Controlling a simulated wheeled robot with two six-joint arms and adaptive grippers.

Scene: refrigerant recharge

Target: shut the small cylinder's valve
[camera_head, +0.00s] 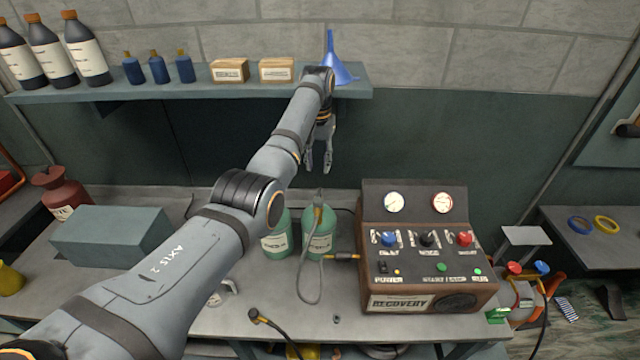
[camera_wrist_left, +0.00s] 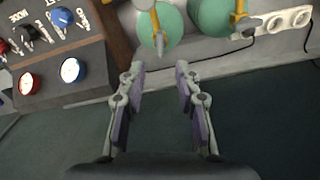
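Two green cylinders stand on the bench beside the recovery machine. The right one (camera_head: 319,240) has a valve (camera_head: 318,198) on top and a hose running from it toward the machine. The left one (camera_head: 276,243) is partly behind my left arm. I cannot tell by size which is the small cylinder. My left gripper (camera_head: 320,170) points down above and behind the right cylinder, apart from it. In the left wrist view, my gripper fingers (camera_wrist_left: 160,66) are spread and empty, with the cylinder nearer the machine (camera_wrist_left: 168,28) just beyond them. My right gripper is out of view.
The recovery machine (camera_head: 428,250) with gauges and knobs stands right of the cylinders. A shelf (camera_head: 210,88) with bottles, boxes and a blue funnel (camera_head: 338,66) hangs behind my arm. A loose hose end (camera_head: 257,316) lies at the bench front. A grey-green box (camera_head: 108,237) sits left.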

